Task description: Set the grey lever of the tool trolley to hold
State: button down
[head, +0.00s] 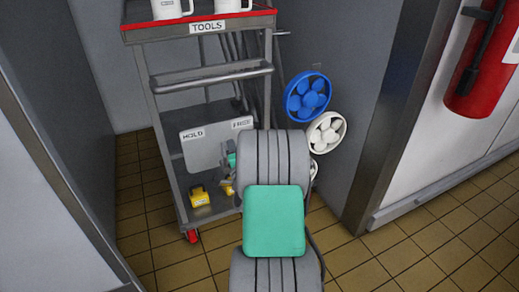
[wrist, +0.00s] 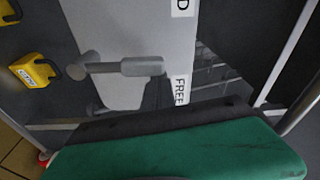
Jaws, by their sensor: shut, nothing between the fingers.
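The tool trolley (head: 207,85) stands against the wall in the head view. Its grey plate (head: 203,152) carries a HOLD label (head: 194,134) at left and a FREE label (head: 242,124) at right. The grey lever (wrist: 125,68) shows in the wrist view in front of the plate, with its thick end nearer the FREE label than the partly cut-off HOLD label. In the head view my arm hides the lever. My gripper (wrist: 165,115), dark and green, fills the bottom of the wrist view. It is shut and empty, beside the lever, with a gap in the picture between them.
A yellow padlock (head: 200,196) sits on the trolley's lower shelf, and white mugs (head: 168,9) stand on top. Blue (head: 307,96) and white (head: 327,132) round handwheels are on the wall at right. A red extinguisher (head: 472,75) hangs further right. Tiled floor at lower right is clear.

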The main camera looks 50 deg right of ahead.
jog(key=w+a+n+t+b, duration=0.1)
jog(key=w+a+n, duration=0.2)
jog(key=a+n, duration=0.4)
jog(key=shift+f+n, duration=0.45)
jog(key=shift+n, duration=0.25)
jog(key=shift+a+f, duration=0.1)
jog(key=shift+f, duration=0.05)
jog(key=shift+b, duration=0.3)
